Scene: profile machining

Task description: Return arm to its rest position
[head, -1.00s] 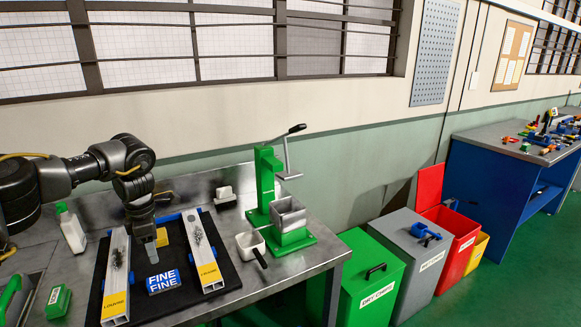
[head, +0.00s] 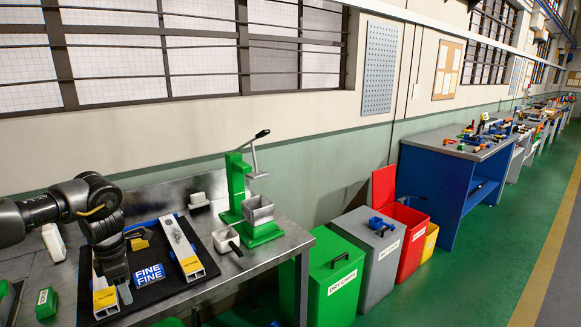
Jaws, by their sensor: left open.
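My left arm comes in from the left, and its black gripper (head: 122,292) points down over the left part of the black mat (head: 160,292). It is open, and I see nothing held in it. It covers much of the left aluminium profile (head: 106,303), whose yellow-labelled near end shows below it. The right profile (head: 182,247) lies on the mat, apart from the gripper. A blue FINE card (head: 149,275) lies between the profiles, just right of the gripper. My right gripper is out of view.
A green hand press (head: 238,200) with a crank and a white scoop (head: 227,240) stand right of the mat. A white bottle (head: 53,242) and a green box (head: 46,303) are at the left. Coloured bins, including a green one (head: 336,270), stand right of the bench.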

